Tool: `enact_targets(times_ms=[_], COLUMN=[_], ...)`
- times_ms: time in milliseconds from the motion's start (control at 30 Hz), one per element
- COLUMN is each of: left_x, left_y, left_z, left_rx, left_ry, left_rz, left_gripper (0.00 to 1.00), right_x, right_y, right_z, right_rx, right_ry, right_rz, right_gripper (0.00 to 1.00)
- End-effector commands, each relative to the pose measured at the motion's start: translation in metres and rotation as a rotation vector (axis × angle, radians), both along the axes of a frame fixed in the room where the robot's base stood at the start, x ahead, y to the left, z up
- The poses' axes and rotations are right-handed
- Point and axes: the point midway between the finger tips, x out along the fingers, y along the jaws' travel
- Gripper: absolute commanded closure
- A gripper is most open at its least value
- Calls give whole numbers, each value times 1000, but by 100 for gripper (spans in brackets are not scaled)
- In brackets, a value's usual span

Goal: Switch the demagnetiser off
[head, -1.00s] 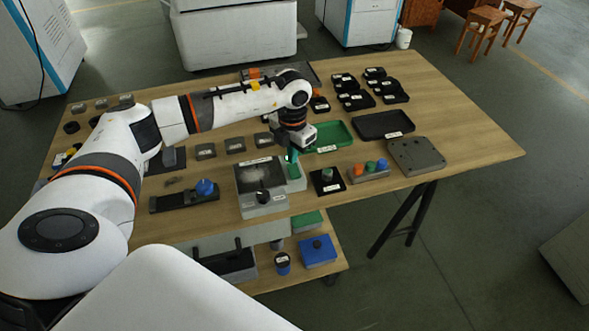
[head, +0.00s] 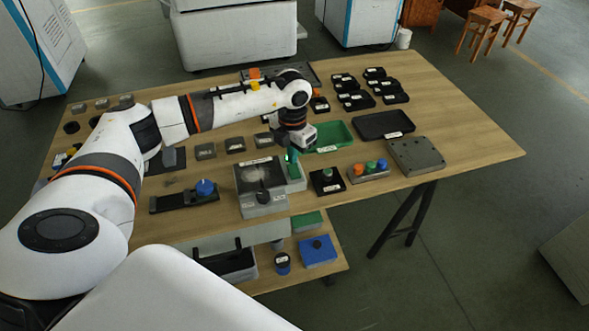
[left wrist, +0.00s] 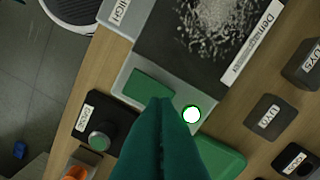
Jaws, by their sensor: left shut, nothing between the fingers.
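The demagnetiser (head: 245,208) is a grey box with a dark top plate, near the front middle of the table. In the left wrist view its name label (left wrist: 252,42) and grey swarf on the plate show. A green rectangular pad (left wrist: 150,90) and a round white lamp with a bright green rim (left wrist: 192,114) sit on its side strip. My left gripper (head: 292,157) is shut and empty, its teal fingers pointing down over that strip. Its tips (left wrist: 174,101) appear between pad and lamp in the picture; contact cannot be told. My right gripper is not in view.
A black box with a round knob (left wrist: 98,140) and a block with coloured buttons (head: 369,171) stand to the right. A green tray (head: 330,137) lies just behind the gripper. A black fixture with a blue knob (head: 205,188) is to the left. Bare wood shows at the table's right.

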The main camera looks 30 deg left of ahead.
Motion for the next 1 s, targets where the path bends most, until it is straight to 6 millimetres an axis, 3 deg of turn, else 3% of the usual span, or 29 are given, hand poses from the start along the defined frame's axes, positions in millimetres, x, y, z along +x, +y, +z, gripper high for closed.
enact_targets(times_ms=[1000], left_x=[0], left_y=[0], left_z=[-9], left_rx=[0], left_ry=[0], left_rz=[0], left_gripper=[100], right_x=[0], right_y=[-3], right_z=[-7], right_rx=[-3], right_ry=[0], right_rz=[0], right_gripper=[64])
